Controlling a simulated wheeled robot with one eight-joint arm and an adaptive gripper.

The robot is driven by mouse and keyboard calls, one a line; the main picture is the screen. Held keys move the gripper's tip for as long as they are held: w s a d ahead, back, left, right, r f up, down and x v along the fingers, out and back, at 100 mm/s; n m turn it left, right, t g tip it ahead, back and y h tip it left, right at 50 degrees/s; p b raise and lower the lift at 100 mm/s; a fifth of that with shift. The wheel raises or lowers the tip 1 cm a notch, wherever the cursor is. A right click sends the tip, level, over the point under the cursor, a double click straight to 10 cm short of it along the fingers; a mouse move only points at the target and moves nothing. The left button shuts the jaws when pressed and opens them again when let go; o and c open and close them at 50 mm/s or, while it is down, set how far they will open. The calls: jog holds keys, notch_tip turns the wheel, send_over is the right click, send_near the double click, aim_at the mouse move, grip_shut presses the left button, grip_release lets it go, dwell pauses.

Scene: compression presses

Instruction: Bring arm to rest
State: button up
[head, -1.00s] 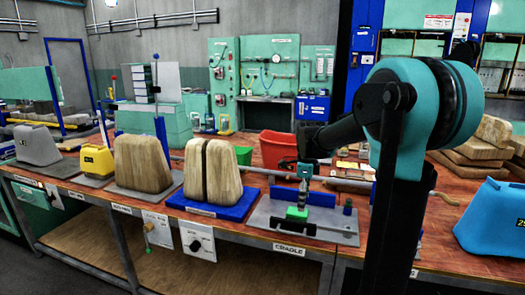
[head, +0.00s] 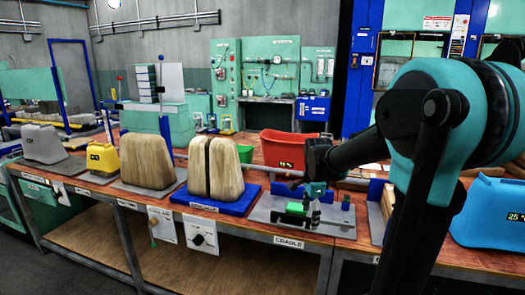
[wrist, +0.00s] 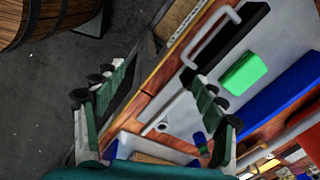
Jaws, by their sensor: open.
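My arm (head: 430,110) reaches from the right over the workbench in the head view. My gripper (head: 314,212) hangs over the cradle station, just right of a green block (head: 297,208). In the wrist view my gripper (wrist: 165,80) has its two fingers spread wide with nothing between them. The green block (wrist: 240,72) lies to the right of the fingers, on the grey cradle plate (wrist: 205,50). The height of the fingertips above the bench is hard to tell.
On the bench are wooden blocks on a blue base (head: 215,206), a red bin (head: 283,150), a yellow container (head: 102,158) and a blue container (head: 490,212). A blue upright piece (head: 376,190) stands right of the gripper. The wrist view shows a barrel (wrist: 35,20) on the floor.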

jog(key=s+d+f+n+t, duration=0.1)
jog(key=s+f+n, duration=0.4)
jog(key=s+n, duration=0.3)
jog(key=s+d+f+n+t, duration=0.1)
jog(key=s+f+n+t, duration=0.1)
jog(key=s+f+n, duration=0.4)
jog(key=s+n, duration=0.2)
jog(key=s, duration=0.1)
jog(key=shift+d+n, duration=0.3)
jog(key=shift+d, duration=0.1)
jog(key=shift+o, duration=0.6)
